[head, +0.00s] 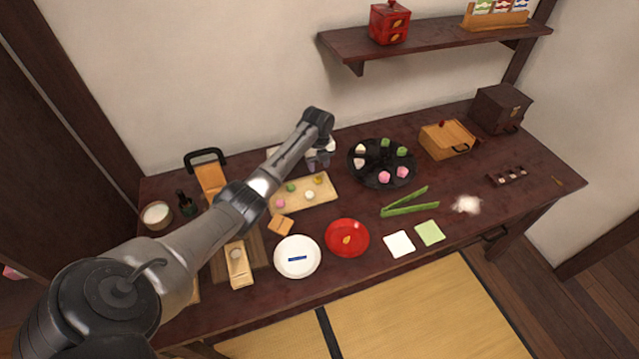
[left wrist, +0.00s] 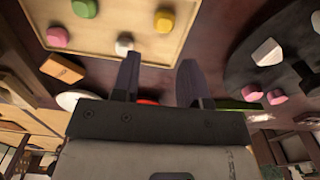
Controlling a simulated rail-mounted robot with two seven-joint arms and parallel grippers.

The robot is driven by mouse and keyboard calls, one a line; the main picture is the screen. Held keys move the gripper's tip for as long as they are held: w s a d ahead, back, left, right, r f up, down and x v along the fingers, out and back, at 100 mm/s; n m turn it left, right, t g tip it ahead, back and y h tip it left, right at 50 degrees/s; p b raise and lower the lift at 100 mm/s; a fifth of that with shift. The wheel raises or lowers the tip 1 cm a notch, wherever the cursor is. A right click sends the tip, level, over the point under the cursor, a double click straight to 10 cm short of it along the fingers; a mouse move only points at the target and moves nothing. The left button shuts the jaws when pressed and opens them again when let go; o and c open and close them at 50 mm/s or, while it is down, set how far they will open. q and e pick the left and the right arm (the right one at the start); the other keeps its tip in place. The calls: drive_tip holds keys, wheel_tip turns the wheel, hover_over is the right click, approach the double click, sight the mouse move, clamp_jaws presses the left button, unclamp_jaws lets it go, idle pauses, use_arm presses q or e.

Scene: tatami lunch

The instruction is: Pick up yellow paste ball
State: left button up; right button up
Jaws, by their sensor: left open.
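The yellow paste ball (head: 319,180) sits at the right end of a light wooden tray (head: 329,199), in the head view. A white ball (head: 309,195), a green ball (head: 291,187) and a pink ball (head: 280,203) lie on the same tray. My left gripper (head: 318,163) is just behind the yellow ball, apart from it. In the left wrist view the yellow ball (left wrist: 163,21) shows near the top, beyond the open, empty fingers (left wrist: 158,76). The white ball (left wrist: 124,43) is near the left fingertip. My right gripper is not in view.
A black round plate (head: 382,178) with several pink, green and white sweets stands right of the gripper. A red plate (head: 347,252), a white plate (head: 281,262) and green tongs (head: 405,207) lie in front. A wall shelf (head: 430,42) is above the table.

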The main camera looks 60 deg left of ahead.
sight(319, 181)
use_arm(q)
drive_tip(key=shift+f+b, duration=0.35)
drive_tip(key=shift+f, duration=1.1)
drive_tip(key=shift+w+d+f+b, duration=0.1)
drive_tip(key=shift+f+b, duration=0.5)
drive_tip(key=shift+f, duration=0.75)
drive_tip(key=shift+w+d+f+b, duration=0.1)
drive_tip(key=shift+f+b, duration=0.5)
drive_tip(key=shift+f, duration=0.7)
drive_tip(key=shift+c, duration=0.2)
drive_tip(key=shift+c, duration=0.9)
drive_tip(key=c, duration=0.4)
